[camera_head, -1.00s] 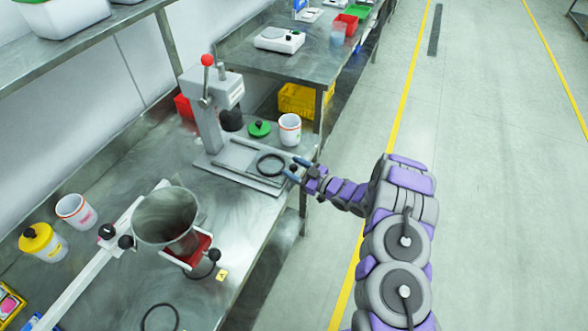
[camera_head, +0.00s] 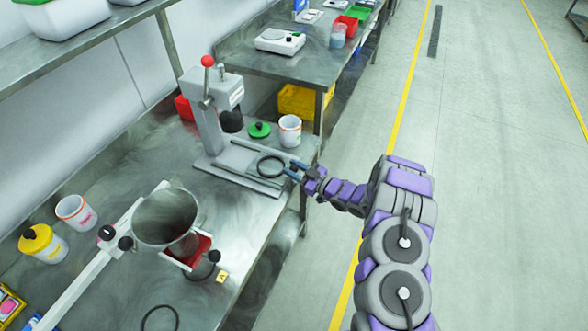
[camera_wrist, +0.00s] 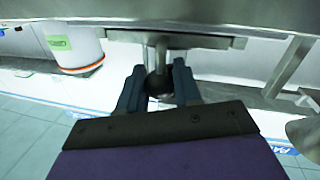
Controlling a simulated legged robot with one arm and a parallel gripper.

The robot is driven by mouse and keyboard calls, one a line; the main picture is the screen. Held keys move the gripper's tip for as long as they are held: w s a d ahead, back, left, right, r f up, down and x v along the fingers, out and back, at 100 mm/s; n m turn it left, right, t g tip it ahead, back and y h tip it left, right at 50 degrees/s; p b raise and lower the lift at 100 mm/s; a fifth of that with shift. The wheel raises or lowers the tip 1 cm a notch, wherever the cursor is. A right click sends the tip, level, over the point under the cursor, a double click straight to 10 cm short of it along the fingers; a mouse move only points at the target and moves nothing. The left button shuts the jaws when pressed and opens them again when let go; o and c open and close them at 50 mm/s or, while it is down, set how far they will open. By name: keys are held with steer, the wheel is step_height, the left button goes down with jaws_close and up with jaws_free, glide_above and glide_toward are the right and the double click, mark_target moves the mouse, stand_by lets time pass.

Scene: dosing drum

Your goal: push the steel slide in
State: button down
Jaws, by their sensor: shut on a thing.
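The steel slide (camera_head: 256,176) lies in the rails at the foot of the grey press (camera_head: 212,115) and carries a black ring (camera_head: 271,166). The slide's near end reaches out toward the bench edge, away from the press column. In the wrist view a short rod runs from the slide's end plate (camera_wrist: 195,40) to a dark round knob (camera_wrist: 158,85). My gripper (camera_head: 291,168) is at that end, with its blue fingers on both sides of the knob, shut on it. The fingers largely hide the knob in the head view.
A white cup with an orange rim (camera_head: 290,131) and a green lid with a black knob (camera_head: 259,129) stand behind the slide. A steel funnel (camera_head: 166,216) on a red-and-white stand is at the front left. The floor right of the bench is clear.

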mark_target(282, 165)
steer(key=x, duration=0.4)
steer(key=shift+s+a, duration=0.2)
steer(key=shift+a, duration=0.4)
steer(key=c, duration=0.8)
jaws_free()
steer(key=shift+d, duration=0.15)
steer(key=p+v, duration=0.3)
steer(key=v, duration=1.4)
steer(key=shift+s+d+f, duration=0.1)
steer(key=shift+d, duration=0.05)
